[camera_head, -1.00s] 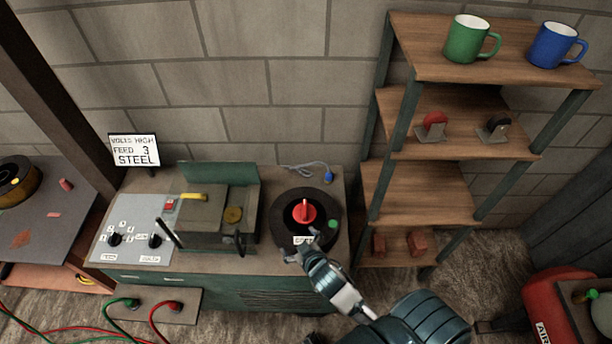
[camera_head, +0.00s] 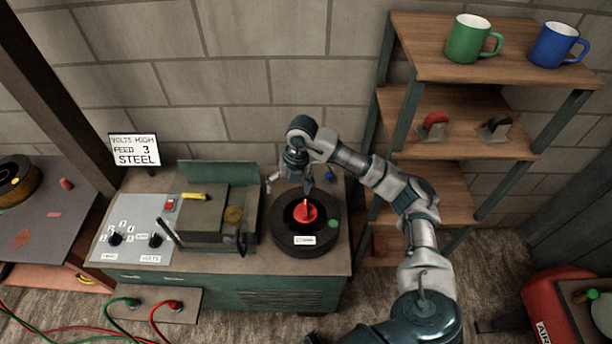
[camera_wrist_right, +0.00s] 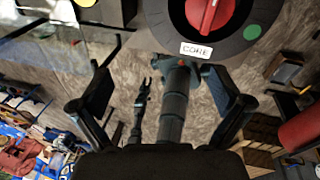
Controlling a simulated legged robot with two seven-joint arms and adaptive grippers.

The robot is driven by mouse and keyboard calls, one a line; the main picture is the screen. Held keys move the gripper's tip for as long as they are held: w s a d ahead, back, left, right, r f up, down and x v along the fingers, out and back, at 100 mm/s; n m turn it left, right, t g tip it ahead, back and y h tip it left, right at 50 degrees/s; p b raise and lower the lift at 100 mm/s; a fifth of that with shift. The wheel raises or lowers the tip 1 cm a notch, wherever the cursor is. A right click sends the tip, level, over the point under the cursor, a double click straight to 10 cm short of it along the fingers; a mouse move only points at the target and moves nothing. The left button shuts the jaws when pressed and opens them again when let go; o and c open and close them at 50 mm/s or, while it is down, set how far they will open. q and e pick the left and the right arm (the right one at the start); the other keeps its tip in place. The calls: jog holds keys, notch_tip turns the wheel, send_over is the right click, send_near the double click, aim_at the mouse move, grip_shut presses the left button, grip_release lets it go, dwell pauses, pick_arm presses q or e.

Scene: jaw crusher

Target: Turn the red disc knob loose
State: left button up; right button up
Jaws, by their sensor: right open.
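The red disc knob (camera_head: 305,212) sits in the middle of a black round disc (camera_head: 283,238) on the machine's bench top, at the right end. Its raised red grip shows large at the top of the right wrist view (camera_wrist_right: 207,14), above a white "CORE" label (camera_wrist_right: 196,49). My right gripper (camera_head: 289,187) is open and empty, fingers pointing down, above the back left part of the disc. In the right wrist view its spread fingers (camera_wrist_right: 158,80) lie below the knob, apart from it. My left gripper does not show in the head view.
A green button (camera_head: 333,224) is on the disc's right side. The crusher block (camera_head: 205,218) with its lever stands left of the disc. A shelf (camera_head: 425,190) with mugs stands close on the right. A sign (camera_head: 135,150) reads "VOLTS HIGH, FEED 3, STEEL".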

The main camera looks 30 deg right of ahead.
jog(key=r+m+h, duration=0.1)
jog(key=r+h, duration=0.1)
send_over(306, 207)
jog(key=shift+m+h, duration=0.3)
notch_tip(306, 207, down, 16)
jog(key=shift+r+p, duration=0.1)
jog(key=shift+p, duration=0.35)
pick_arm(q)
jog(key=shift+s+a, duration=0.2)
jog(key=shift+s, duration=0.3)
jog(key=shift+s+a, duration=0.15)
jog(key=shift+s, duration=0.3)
pick_arm(e)
jog(key=shift+a+f, duration=0.25)
jog(key=shift+f, duration=0.5)
